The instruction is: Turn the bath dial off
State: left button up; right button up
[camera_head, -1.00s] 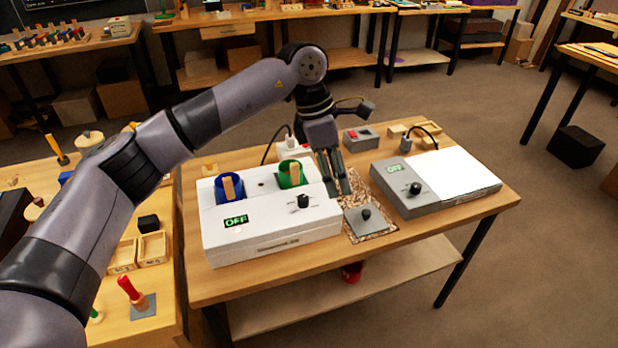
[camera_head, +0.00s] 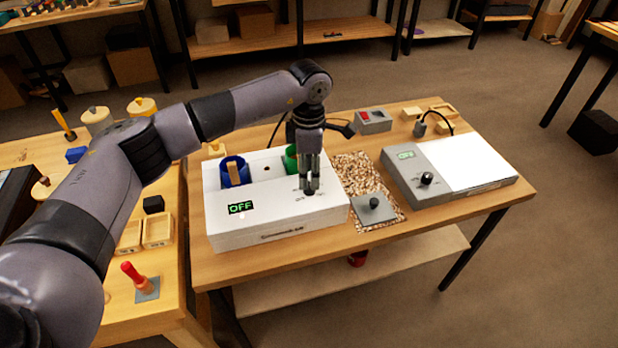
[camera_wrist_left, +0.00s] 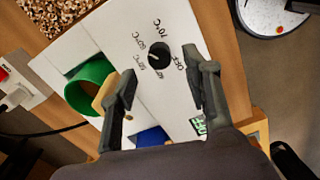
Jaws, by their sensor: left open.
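The bath is a white box (camera_head: 275,215) on the wooden table, with a blue pot (camera_head: 235,171) and a green pot (camera_head: 291,158) set in its top. Its small display (camera_head: 241,208) reads OFF. The black bath dial (camera_wrist_left: 159,55) shows in the left wrist view, ringed by OFF and several temperature marks. Its exact pointer direction is hard to make out. In the head view the fingers mostly hide it. My left gripper (camera_head: 310,189) points down over the dial. In the left wrist view its fingers (camera_wrist_left: 168,78) are spread apart and empty. My right gripper is out of view.
A grey box with a red switch (camera_head: 373,121) is behind.

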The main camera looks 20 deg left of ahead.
aim_at(309, 185)
pick_arm(q)
notch_tip(309, 185, down, 4)
jog(key=shift+r, duration=0.2)
jog(key=shift+f, duration=0.3)
grip_shut()
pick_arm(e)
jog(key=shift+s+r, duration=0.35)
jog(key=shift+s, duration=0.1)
